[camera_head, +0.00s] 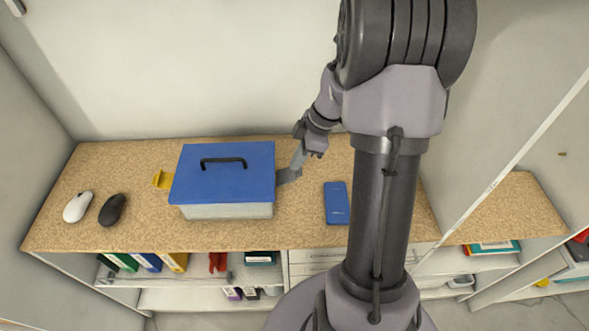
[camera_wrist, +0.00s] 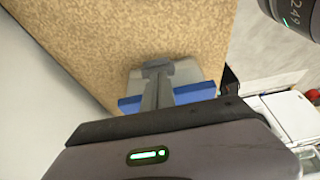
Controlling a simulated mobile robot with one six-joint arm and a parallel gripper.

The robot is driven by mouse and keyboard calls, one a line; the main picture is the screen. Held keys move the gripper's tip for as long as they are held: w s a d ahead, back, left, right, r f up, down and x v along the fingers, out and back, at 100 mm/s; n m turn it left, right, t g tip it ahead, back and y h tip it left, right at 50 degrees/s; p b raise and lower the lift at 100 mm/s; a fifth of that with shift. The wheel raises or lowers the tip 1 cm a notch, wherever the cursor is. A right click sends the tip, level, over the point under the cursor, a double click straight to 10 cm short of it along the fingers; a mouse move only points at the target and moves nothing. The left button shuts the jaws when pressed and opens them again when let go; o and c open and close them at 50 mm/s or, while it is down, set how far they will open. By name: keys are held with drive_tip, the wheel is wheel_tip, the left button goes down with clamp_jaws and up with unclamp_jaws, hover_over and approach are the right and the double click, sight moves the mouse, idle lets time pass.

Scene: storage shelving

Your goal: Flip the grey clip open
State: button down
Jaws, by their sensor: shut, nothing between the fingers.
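A box with a blue lid (camera_head: 225,168) and a pale body (camera_head: 228,211) stands on the wooden worktop. The grey clip (camera_head: 288,176) sticks out from the box's right side. My gripper (camera_head: 297,168) points down at that side, its fingers shut and empty, with the tips close to the clip. In the wrist view, the shut fingers (camera_wrist: 157,67) lie over the grey clip (camera_wrist: 187,72) and hide its middle. The blue lid edge (camera_wrist: 196,92) shows on both sides of the fingers. Whether the tips touch the clip, I cannot tell.
A yellow clip (camera_head: 161,180) sticks out from the box's left side. A white mouse (camera_head: 77,207) and a black mouse (camera_head: 112,209) lie at the left. A blue phone-like object (camera_head: 336,203) lies to the right of the box. A wall stands behind the worktop (camera_head: 306,223).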

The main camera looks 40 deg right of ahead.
drive_tip(key=shift+s+d+p, duration=0.25)
drive_tip(key=shift+s+p, duration=0.1)
drive_tip(key=shift+s, duration=0.1)
drive_tip(key=shift+w+a+f, duration=0.15)
drive_tip(key=shift+w+a, duration=0.2)
drive_tip(key=shift+w, duration=0.3)
drive_tip(key=shift+a+b, duration=0.2)
drive_tip(key=shift+b, duration=0.15)
drive_tip(key=shift+w+a+f, duration=0.1)
drive_tip(key=shift+w+a, duration=0.15)
drive_tip(key=shift+a, duration=0.05)
